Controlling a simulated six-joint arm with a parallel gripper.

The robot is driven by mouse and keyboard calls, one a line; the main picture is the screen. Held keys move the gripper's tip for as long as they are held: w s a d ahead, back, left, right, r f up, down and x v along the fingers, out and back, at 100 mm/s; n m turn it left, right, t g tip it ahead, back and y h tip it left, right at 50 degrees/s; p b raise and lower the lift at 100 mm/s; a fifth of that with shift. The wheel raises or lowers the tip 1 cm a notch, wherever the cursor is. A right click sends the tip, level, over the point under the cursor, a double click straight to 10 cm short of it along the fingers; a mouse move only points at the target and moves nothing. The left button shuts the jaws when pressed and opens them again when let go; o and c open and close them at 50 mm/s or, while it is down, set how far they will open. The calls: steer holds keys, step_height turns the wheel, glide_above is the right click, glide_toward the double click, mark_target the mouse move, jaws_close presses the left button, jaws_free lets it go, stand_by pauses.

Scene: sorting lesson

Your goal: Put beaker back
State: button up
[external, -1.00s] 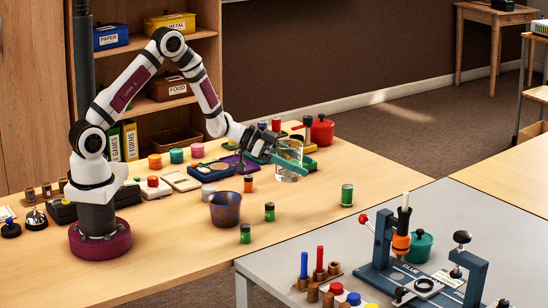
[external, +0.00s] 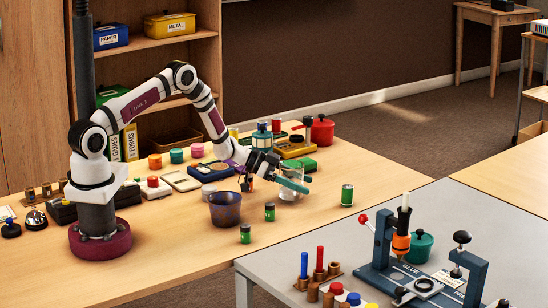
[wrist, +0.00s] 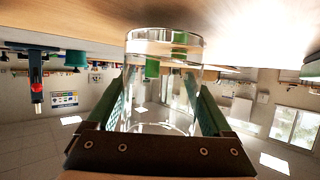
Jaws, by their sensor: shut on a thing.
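The clear glass beaker (external: 290,195) is between the fingers of my gripper (external: 294,184), low over the wooden table at its middle right. My gripper is shut on its sides, and the beaker looks upright. In the wrist view, which is upside down, the beaker (wrist: 165,45) fills the space between the two green fingers (wrist: 160,85). The wood lies close to the beaker's far end there. I cannot tell whether its base touches the table.
A dark blue cup (external: 225,209) and small green jars (external: 269,212) stand to the left and front. A green can (external: 347,195) stands to the right. Trays and devices (external: 209,171) crowd behind, with a red pot (external: 321,130). Table wood between beaker and can is clear.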

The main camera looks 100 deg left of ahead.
steer(key=shift+f, duration=0.45)
steer(key=shift+f, duration=0.15)
steer(key=o, duration=1.4)
steer(key=shift+c, duration=0.2)
